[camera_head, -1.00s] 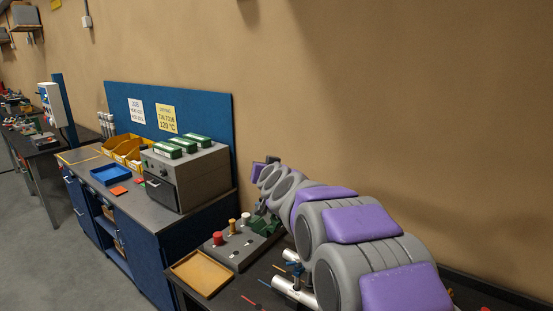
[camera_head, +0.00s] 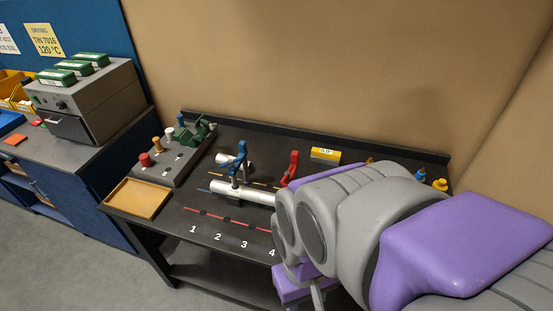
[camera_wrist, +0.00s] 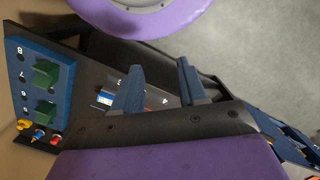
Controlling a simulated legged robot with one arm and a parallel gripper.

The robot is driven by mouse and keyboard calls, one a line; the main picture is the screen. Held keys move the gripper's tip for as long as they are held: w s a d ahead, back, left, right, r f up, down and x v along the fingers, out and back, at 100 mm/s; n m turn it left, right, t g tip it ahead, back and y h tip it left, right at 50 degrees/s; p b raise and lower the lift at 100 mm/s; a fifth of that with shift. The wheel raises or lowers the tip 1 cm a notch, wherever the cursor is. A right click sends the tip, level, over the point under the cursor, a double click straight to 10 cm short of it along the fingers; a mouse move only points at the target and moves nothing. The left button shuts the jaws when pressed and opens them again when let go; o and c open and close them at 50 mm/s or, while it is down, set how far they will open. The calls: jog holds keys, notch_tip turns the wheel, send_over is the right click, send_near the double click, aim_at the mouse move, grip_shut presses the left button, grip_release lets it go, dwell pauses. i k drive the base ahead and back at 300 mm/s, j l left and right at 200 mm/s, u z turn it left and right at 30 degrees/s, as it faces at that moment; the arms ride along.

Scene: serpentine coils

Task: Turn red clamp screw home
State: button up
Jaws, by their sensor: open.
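The red clamp (camera_head: 290,168) stands upright on the dark bench in the head view, right of the blue clamp (camera_head: 238,160) and close to a silver tube (camera_head: 240,191). My grey and purple arm reaches across the bench's right side in front of it. Its screw is too small to make out. My gripper (camera_wrist: 160,85) shows in the wrist view with two dark fingers apart and nothing between them but the bench top with a white 4. It is clear of the red clamp.
A tan tray (camera_head: 138,198) and a grey block with coloured knobs (camera_head: 172,157) are at the bench's left. A yellow box (camera_head: 325,155) is at the back. The wrist view shows a blue panel (camera_wrist: 38,65) with green blocks. Bare bench lies along the numbered red line.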

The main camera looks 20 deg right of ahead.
aim_at(287, 176)
jog(key=i+j+z, duration=0.35)
jog(key=j, duration=0.25)
jog(key=i+j+z, duration=0.2)
jog(key=j, duration=0.15)
jog(key=z, duration=1.25)
jog(key=k+l, duration=0.05)
